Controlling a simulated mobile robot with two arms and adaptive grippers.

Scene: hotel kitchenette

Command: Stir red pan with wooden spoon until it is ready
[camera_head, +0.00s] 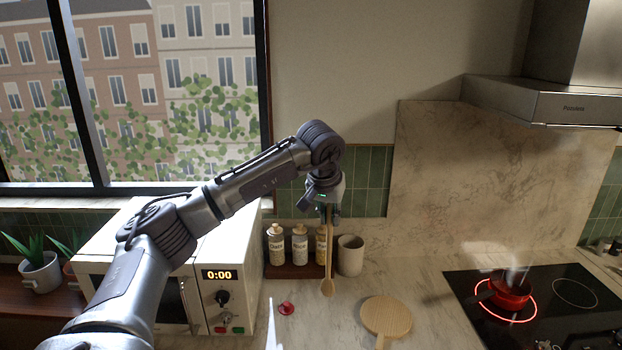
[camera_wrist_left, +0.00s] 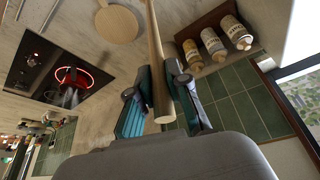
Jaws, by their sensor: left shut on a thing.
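The wooden spoon (camera_head: 328,284) hangs with its bowl down from my left gripper (camera_head: 331,212), above the counter in front of the bottles. In the left wrist view my left gripper (camera_wrist_left: 165,100) is shut on the spoon's handle (camera_wrist_left: 157,70). The red pan (camera_head: 510,290) sits on a glowing red ring of the black cooktop (camera_head: 460,288) at the right, with wisps of steam above it. The spoon is well to the left of the pan and apart from it. The pan's contents are too small to make out. My right gripper is not in view.
Several bottles (camera_head: 300,245) stand on a wooden stand beside a pale cup (camera_head: 350,256). A round wooden board (camera_head: 386,316) and a small red object (camera_head: 286,308) lie on the counter. A white microwave (camera_head: 215,285) stands left. A range hood (camera_head: 545,100) hangs above the cooktop.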

